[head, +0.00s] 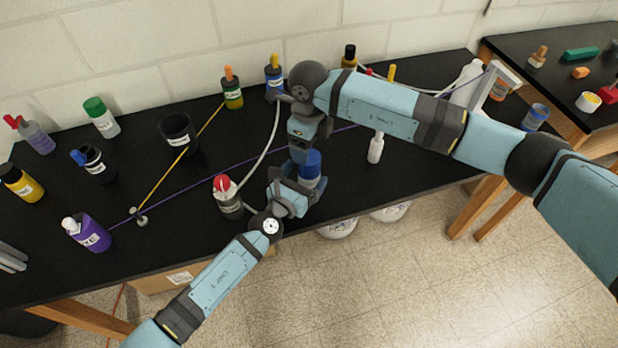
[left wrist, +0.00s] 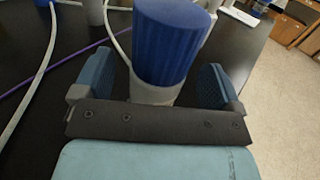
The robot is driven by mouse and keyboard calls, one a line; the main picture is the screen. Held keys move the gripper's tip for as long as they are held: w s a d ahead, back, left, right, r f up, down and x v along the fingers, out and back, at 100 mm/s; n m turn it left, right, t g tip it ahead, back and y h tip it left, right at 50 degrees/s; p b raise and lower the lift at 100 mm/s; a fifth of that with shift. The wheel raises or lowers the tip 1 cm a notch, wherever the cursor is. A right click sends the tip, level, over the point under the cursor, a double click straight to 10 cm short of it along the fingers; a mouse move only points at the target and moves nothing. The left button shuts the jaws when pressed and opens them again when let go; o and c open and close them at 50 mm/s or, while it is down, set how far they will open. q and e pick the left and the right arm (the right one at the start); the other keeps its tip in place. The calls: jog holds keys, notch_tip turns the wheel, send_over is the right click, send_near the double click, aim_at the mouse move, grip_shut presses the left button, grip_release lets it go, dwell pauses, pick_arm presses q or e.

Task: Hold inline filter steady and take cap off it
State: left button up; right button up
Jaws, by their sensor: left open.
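The inline filter has a large ribbed blue cap (head: 311,166) on a pale grey body. In the left wrist view the blue cap (left wrist: 171,40) stands above the grey body (left wrist: 152,92), with the cap seated on it. My left gripper (left wrist: 158,88) is open, with one blue-padded finger on each side of the grey body, and a gap shows on both sides. In the head view my left gripper (head: 293,190) is at the filter near the bench's front edge. My right gripper (head: 303,150) points down just behind the cap; its fingers are mostly hidden.
A red-capped bottle (head: 228,198) stands close left of my left gripper. A white tube (head: 262,150) and a purple cord (head: 240,160) run across the black bench. A small white bottle (head: 376,148) stands to the right. Several bottles and a black cup (head: 178,132) stand left.

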pick_arm(q)
jog(key=shift+w+d, duration=0.2)
jog(key=shift+w, duration=0.1)
jog(key=c, duration=1.6)
grip_shut()
pick_arm(e)
jog(key=shift+r, duration=0.15)
jog(key=shift+f, duration=4.15)
